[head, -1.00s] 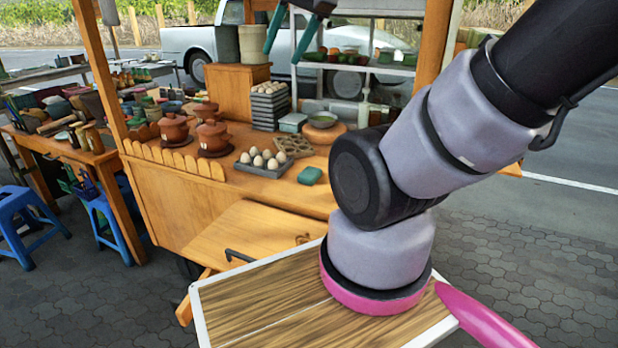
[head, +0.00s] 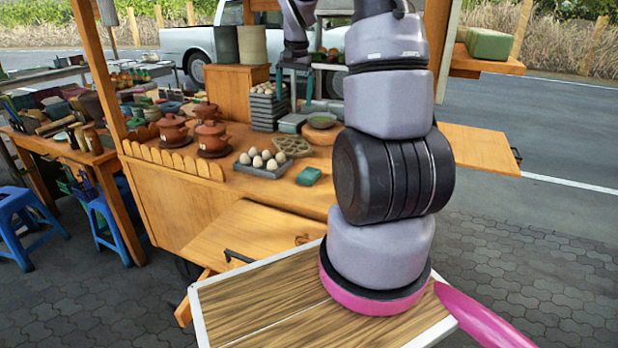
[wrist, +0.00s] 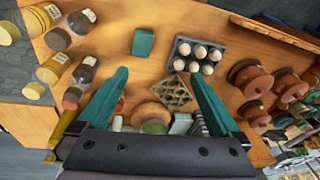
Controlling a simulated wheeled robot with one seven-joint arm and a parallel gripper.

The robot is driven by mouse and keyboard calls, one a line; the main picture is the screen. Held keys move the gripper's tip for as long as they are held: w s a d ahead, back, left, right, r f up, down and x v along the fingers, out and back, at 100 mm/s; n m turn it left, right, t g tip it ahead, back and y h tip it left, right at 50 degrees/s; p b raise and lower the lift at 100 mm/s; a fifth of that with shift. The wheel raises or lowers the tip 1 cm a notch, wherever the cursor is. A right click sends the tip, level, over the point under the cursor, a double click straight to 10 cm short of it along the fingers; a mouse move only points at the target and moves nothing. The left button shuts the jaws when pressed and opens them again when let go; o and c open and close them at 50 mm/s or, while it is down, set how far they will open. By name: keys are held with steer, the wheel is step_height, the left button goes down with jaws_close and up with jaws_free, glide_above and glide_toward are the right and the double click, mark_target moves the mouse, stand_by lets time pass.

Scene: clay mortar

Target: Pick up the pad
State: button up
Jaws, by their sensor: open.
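The pad is probably the small teal block (head: 309,176) lying flat on the wooden cart counter, right of the egg tray, near the counter's front edge. It also shows in the wrist view (wrist: 143,42), upper middle, beyond my fingertips and unobstructed. My gripper (wrist: 159,75) is open and empty, its two teal fingers spread wide.
An egg tray (head: 262,168) and a lattice piece (head: 293,146) lie close to the block. A stack of trays (head: 267,110) and clay pots (head: 213,137) stand behind and left. Several jars (wrist: 53,68) show in the wrist view. A cart post (head: 100,70) rises at left.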

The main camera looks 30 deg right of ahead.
steer(key=w+d+f+m+g, duration=0.1)
steer(key=w+d+f, duration=0.25)
steer(key=f, duration=0.55)
steer(key=m+g, duration=0.1)
glide_above(309, 172)
step_height(309, 172, down, 11)
steer(key=f, duration=0.6)
steer(key=shift+w+d, duration=0.15)
steer(key=shift+d, duration=0.2)
steer(key=f, duration=0.5)
steer(key=shift+a+f, duration=0.1)
steer(key=shift+a, duration=0.25)
steer(key=c, duration=1.2)
step_height(309, 172, up, 10)
steer(key=shift+r, duration=0.1)
